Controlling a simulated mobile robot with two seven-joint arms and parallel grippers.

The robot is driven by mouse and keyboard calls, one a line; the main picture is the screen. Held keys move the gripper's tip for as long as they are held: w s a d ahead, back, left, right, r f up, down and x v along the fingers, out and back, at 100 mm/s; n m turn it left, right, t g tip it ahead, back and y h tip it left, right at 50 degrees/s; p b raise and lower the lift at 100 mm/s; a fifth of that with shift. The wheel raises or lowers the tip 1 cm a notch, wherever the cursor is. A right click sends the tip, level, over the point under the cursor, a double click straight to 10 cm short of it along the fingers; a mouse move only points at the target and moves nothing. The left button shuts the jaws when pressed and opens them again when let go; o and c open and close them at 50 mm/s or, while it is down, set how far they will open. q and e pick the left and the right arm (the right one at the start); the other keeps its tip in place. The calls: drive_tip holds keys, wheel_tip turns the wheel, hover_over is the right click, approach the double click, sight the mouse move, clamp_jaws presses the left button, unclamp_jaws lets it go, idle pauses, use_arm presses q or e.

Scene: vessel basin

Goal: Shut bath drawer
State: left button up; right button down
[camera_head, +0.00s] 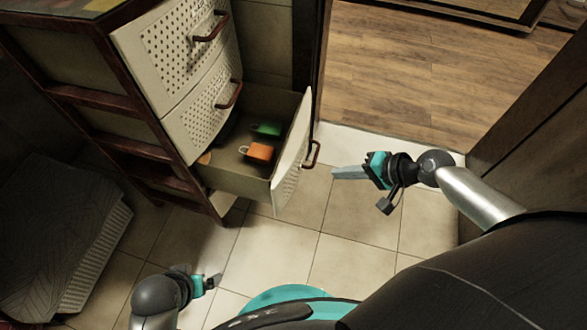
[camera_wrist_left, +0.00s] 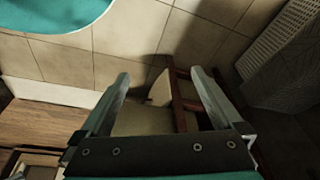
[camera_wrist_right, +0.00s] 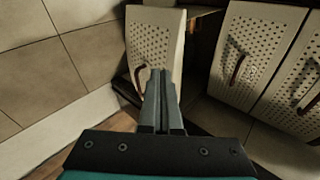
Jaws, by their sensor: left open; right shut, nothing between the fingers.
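The bath drawer (camera_head: 235,178) is the lowest of the cabinet and stands pulled out. Its perforated white front (camera_head: 292,160) has a brown handle (camera_head: 313,154) on its outer face. My right gripper (camera_head: 335,173) is shut and empty, a little to the right of the drawer front and pointing at it, with a small gap in the head view. In the right wrist view the drawer front (camera_wrist_right: 154,35) and handle (camera_wrist_right: 139,77) show just beyond the shut fingers (camera_wrist_right: 161,75). My left gripper (camera_head: 215,281) is low over the floor, away from the drawer; its fingers (camera_wrist_left: 162,80) are apart and empty.
An orange item (camera_head: 259,151) and a green item (camera_head: 267,129) lie inside the open drawer. Two upper drawers (camera_head: 175,45) of the cabinet are shut. A grey laundry basket (camera_head: 60,240) stands at the left. A doorway with wooden floor (camera_head: 420,80) lies behind. Tiled floor in front is clear.

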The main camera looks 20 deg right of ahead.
use_arm(q)
drive_tip(key=w+d+r+t+h+b, duration=0.1)
drive_tip(key=w+d+r+t+b, duration=0.1)
drive_tip(key=r+b, duration=0.3)
drive_tip(key=shift+w+r+t+b, duration=0.35)
drive_tip(key=shift+w+r+t, duration=0.3)
drive_tip(key=shift+r, duration=1.7)
use_arm(e)
approach(290, 169)
drive_tip(key=shift+x, duration=2.95)
drive_tip(key=shift+a, duration=0.1)
